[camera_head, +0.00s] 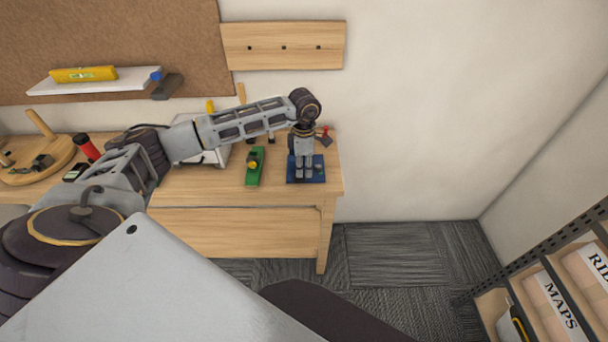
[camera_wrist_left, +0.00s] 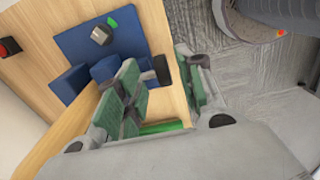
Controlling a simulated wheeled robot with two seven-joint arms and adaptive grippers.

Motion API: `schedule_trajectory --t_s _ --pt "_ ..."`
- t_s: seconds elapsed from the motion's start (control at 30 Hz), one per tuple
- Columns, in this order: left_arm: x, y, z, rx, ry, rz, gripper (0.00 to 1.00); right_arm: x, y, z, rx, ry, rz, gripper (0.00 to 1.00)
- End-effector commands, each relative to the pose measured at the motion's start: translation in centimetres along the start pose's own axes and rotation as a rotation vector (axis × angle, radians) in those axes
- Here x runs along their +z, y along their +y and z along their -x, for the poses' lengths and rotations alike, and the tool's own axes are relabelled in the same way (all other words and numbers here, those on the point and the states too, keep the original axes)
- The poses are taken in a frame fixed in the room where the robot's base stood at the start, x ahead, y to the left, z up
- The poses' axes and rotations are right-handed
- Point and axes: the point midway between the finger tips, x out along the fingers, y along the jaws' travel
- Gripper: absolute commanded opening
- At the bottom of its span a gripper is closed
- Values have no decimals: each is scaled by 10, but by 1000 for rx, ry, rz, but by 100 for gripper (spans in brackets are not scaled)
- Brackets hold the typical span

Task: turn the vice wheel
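The blue vice (camera_head: 319,174) sits at the right end of the wooden workbench (camera_head: 240,220), largely covered by my left gripper in the head view. In the left wrist view its blue base plate (camera_wrist_left: 131,32) and blue blocks show. A small grey round part (camera_wrist_left: 101,35) lies over the plate; I cannot tell if this is the vice wheel. My left gripper (camera_head: 304,173) points down over the vice. My right gripper is not in view.
A green tool (camera_head: 255,168) lies left of the vice, and a small red item (camera_head: 325,131) is behind it. A red-topped cylinder (camera_head: 86,147) and a round wooden stand (camera_head: 35,168) are further left. Shelving with labelled boxes (camera_head: 560,302) stands at the right. Carpet beyond the bench is clear.

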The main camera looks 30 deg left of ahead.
Motion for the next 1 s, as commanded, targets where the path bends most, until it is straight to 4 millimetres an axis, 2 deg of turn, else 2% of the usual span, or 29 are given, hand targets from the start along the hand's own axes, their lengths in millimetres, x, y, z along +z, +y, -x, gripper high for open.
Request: schedule_trajectory --t_s 0.2,0.4,0.83,1.0 --pt "0 -1 -28 -2 2 0 37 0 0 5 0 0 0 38" --pt "0 0 -45 -2 0 1 37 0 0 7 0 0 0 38" --pt "0 0 -51 0 0 0 37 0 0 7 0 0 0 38" --pt "0 0 -50 0 0 0 15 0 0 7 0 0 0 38"
